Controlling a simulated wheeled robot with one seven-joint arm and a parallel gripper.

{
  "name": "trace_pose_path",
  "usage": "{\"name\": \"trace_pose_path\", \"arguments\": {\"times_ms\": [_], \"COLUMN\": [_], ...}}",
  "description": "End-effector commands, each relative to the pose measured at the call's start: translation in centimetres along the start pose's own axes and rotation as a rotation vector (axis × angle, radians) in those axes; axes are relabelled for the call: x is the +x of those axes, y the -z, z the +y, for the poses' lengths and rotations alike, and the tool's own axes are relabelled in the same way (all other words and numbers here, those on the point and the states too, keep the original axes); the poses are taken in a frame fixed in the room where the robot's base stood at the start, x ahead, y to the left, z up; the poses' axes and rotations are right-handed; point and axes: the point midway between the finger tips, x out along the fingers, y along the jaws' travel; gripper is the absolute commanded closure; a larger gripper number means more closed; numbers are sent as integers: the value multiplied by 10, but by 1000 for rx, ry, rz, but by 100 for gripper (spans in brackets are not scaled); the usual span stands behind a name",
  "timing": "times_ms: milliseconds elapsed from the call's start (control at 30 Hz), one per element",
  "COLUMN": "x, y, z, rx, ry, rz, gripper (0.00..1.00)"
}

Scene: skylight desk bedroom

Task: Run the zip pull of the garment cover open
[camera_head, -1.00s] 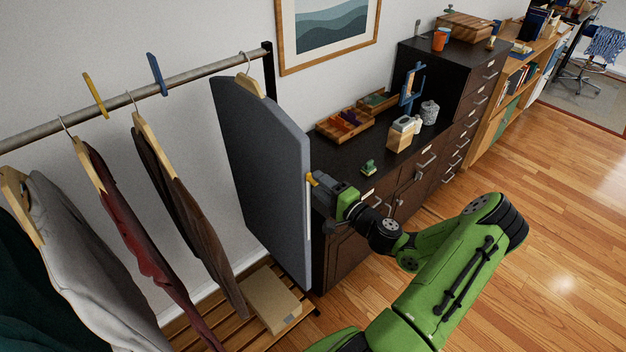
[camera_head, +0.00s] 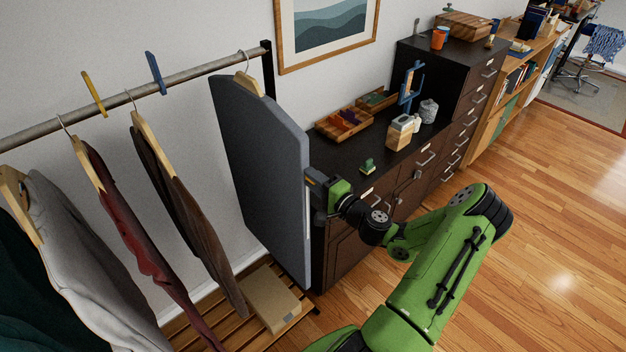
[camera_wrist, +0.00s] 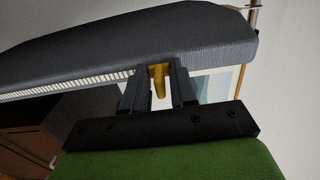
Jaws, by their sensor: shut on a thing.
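The grey garment cover (camera_head: 262,165) hangs from a hanger on the rail, its narrow edge facing my arm. In the wrist view the cover (camera_wrist: 150,50) spans the top, with a pale zip line (camera_wrist: 70,88) along its lower edge, left of my fingers. The yellow zip pull (camera_wrist: 158,80) sits between the two dark fingers of my gripper (camera_wrist: 160,92), which is shut on it. In the head view my gripper (camera_head: 312,180) is at the cover's right edge, in its upper half; the pull is hidden there.
Brown, red and grey garments (camera_head: 185,215) hang to the left on the rail (camera_head: 200,73). A cardboard box (camera_head: 270,300) lies on the slatted rack below. A dark cabinet (camera_head: 340,255) stands close behind my gripper, with trays and small items on top. Wooden floor at right is clear.

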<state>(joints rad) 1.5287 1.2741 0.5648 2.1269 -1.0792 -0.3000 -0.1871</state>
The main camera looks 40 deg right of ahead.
Motion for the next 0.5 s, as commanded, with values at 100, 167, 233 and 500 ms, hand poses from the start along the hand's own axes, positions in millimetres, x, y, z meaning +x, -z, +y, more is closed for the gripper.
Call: {"name": "trace_pose_path", "arguments": {"times_ms": [100, 167, 233, 500], "x": [2, 3, 3, 3], "y": [0, 0, 0, 0], "z": [0, 0, 0, 5], "rx": [-1, -1, -1, 0], "ry": [1, 1, 1, 1], "rz": [0, 0, 0, 0], "gripper": [100, 100, 100, 100]}}
